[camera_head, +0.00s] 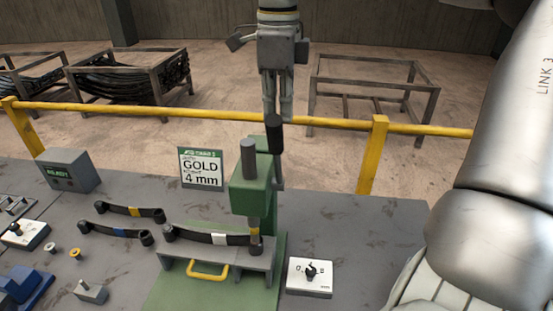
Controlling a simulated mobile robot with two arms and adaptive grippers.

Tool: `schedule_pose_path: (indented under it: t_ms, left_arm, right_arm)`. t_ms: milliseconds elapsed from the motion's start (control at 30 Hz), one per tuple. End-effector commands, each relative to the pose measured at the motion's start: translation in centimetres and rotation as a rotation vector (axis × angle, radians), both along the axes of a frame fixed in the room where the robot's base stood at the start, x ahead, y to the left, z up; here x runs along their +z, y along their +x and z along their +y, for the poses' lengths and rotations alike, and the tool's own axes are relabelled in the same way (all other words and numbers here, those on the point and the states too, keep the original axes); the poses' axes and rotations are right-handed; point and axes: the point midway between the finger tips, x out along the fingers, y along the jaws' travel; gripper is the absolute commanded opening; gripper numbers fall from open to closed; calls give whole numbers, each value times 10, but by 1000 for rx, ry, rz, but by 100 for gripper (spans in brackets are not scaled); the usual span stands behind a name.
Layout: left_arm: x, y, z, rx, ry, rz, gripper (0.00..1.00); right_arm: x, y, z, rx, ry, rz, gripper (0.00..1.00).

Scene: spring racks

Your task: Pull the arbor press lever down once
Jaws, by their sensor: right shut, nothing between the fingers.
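The green arbor press (250,187) stands at the middle of the workbench. Its lever has a black grip (274,134) at the upper end, pointing up at the right side of the press head. My right gripper (270,117) points down, its fingers together and empty, right at the top of the black grip. I cannot tell whether they touch. A dark leaf spring with a white band (219,239) lies on the grey fixture (185,268) under the press; its right end is below the ram, by a yellow piece (255,232). My left gripper is not in view.
Two more springs, one yellow-banded (134,210) and one blue-banded (118,233), lie left of the press. A sign reading GOLD 4 mm (201,168) and a READY box (67,170) stand behind. A switch plate (310,276) is at right. A yellow rail (330,122) runs behind the bench.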

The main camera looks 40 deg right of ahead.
Motion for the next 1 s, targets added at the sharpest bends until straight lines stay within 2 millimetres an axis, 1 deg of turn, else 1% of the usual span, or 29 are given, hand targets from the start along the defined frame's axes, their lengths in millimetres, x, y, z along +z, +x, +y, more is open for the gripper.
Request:
schedule_pose_path:
  t_ms: [300,1000]
  left_arm:
    - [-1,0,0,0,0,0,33]
    - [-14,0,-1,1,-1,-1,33]
  right_arm:
    - [0,-1,2,0,0,0,0]
    - [0,-23,30,1,0,-1,0]
